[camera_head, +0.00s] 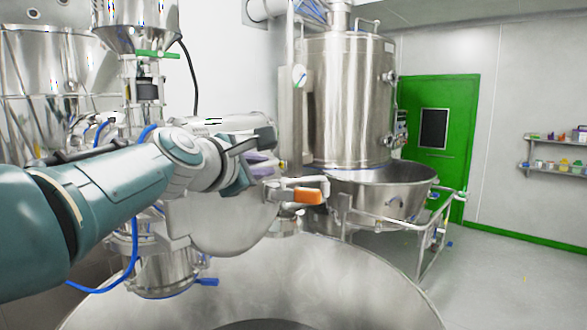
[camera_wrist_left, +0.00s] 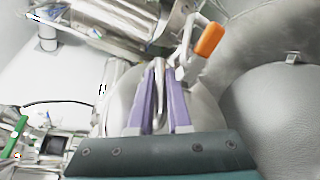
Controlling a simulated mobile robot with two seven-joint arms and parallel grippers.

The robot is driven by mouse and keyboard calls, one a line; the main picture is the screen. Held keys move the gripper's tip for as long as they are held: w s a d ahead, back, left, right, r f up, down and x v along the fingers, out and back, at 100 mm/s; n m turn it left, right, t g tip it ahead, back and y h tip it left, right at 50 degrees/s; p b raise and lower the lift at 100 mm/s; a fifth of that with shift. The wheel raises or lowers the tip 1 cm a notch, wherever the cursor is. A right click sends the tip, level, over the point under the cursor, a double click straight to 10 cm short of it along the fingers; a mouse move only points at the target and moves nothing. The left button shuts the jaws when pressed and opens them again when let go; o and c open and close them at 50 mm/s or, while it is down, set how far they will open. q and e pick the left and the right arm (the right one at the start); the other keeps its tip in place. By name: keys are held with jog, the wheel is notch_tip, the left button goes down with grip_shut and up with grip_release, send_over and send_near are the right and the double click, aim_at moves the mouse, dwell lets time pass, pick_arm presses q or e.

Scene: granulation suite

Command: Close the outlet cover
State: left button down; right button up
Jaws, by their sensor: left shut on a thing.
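The outlet cover (camera_head: 225,230) is a round, pale metal disc hanging below my left gripper in the head view. Its surface also shows behind the fingers in the left wrist view (camera_wrist_left: 205,112). My left gripper (camera_head: 266,166) has purple fingers and reaches in from the left at the cover's top. In the left wrist view its fingers (camera_wrist_left: 160,78) are shut on a thin metal part between them, which looks like the cover's handle or edge. A latch with an orange grip (camera_head: 308,196) sits right of the fingertips; it shows at upper right in the left wrist view (camera_wrist_left: 210,38). My right gripper is in neither view.
A large open metal bowl (camera_head: 350,285) lies below and in front of the cover. A tall steel vessel (camera_head: 345,100) stands behind over a conical bowl (camera_head: 385,190). Blue hose (camera_head: 133,250) and pipework are at left. The floor at right is free.

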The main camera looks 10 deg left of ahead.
pick_arm(q)
jog(key=shift+a+f, duration=0.1)
jog(key=c, duration=0.9)
grip_release()
jog(key=shift+o, duration=0.2)
jog(key=shift+s+r+p, duration=0.45)
jog(key=shift+s+p, duration=0.1)
jog(key=shift+p, duration=0.3)
jog(key=p+v, duration=0.2)
jog(key=v, duration=0.2)
jog(key=shift+f, duration=0.15)
jog(key=shift+v, duration=2.4)
jog(key=shift+f, duration=0.1)
